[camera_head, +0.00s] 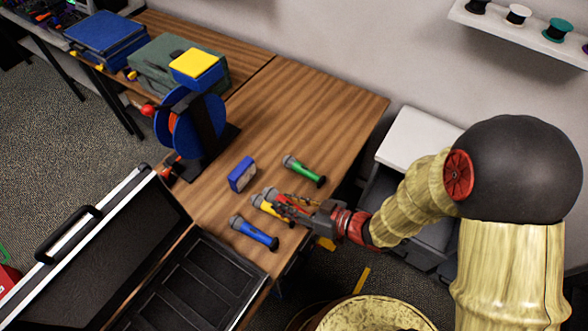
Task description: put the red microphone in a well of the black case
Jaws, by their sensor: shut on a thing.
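The red microphone (271,194) is at the middle of the wooden table, its grey head showing and its red body partly hidden by my gripper. My gripper (287,203) comes from the right and is shut on the red microphone. I cannot tell whether the microphone touches the table. A yellow microphone (265,204) lies just in front of it, partly covered. The black case (205,288) stands open at the lower left, its wells facing up and looking empty. Its lid (115,240) is raised on the left.
A blue microphone (254,232) lies between my gripper and the case. A green microphone (304,170) lies behind, beside a blue box (242,174). A blue cable reel (190,123) stands at the back left. The right part of the table (335,115) is clear.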

